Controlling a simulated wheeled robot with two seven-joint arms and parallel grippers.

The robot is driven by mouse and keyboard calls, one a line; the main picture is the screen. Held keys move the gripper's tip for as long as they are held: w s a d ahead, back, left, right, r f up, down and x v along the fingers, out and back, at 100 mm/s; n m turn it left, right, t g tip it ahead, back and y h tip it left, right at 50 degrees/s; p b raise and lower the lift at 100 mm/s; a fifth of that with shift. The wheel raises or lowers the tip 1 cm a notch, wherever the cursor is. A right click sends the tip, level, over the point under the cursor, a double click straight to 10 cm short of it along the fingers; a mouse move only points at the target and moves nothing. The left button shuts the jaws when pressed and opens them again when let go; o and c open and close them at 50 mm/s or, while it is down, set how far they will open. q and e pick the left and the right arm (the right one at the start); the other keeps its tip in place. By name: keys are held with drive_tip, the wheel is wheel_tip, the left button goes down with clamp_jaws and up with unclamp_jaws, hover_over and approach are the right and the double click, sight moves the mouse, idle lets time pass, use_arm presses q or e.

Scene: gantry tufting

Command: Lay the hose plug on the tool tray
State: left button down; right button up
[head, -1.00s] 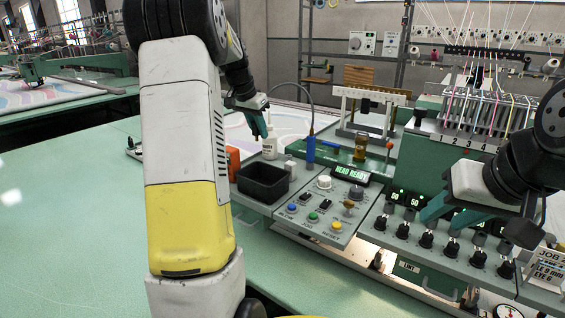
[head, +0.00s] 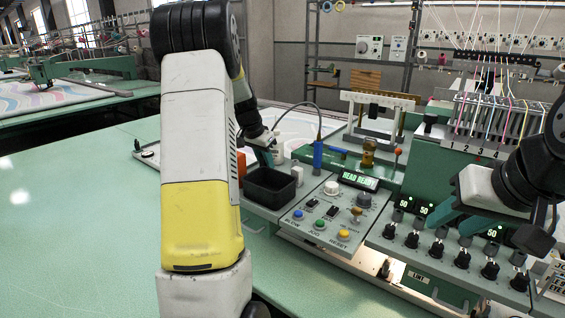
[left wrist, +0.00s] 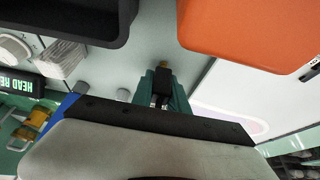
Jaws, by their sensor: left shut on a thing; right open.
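My left gripper (head: 266,160) is behind the black open bin in the head view. In the left wrist view the left gripper (left wrist: 163,80) is shut on a small dark piece with a brass-coloured end, the hose plug (left wrist: 162,72). The jaws hide part of it, and it does not show clearly in the head view. My right gripper (head: 482,230) is open and empty over the knob panel.
The black bin (head: 270,198) and an orange box (left wrist: 250,25) flank the left gripper. The green table (head: 80,230) is clear at left.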

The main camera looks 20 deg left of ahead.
use_arm(q)
drive_tip(key=shift+f, duration=0.15)
drive_tip(key=c, duration=1.3)
unclamp_jaws()
drive_tip(key=v, duration=1.2)
drive_tip(key=s+d+r, duration=0.4)
drive_tip(key=s+d, duration=0.3)
drive_tip(key=s+d+f+n+t, duration=0.1)
drive_tip(key=s+d, duration=0.4)
drive_tip(key=s, duration=0.6)
drive_tip(key=s+d+f+n+t, duration=0.1)
drive_tip(key=s+d+f+n, duration=0.1)
drive_tip(key=s+d, duration=0.4)
drive_tip(key=s, duration=0.5)
drive_tip(key=shift+d+f+h, duration=0.15)
drive_tip(key=shift+d+h, duration=0.05)
drive_tip(key=shift+h, duration=0.2)
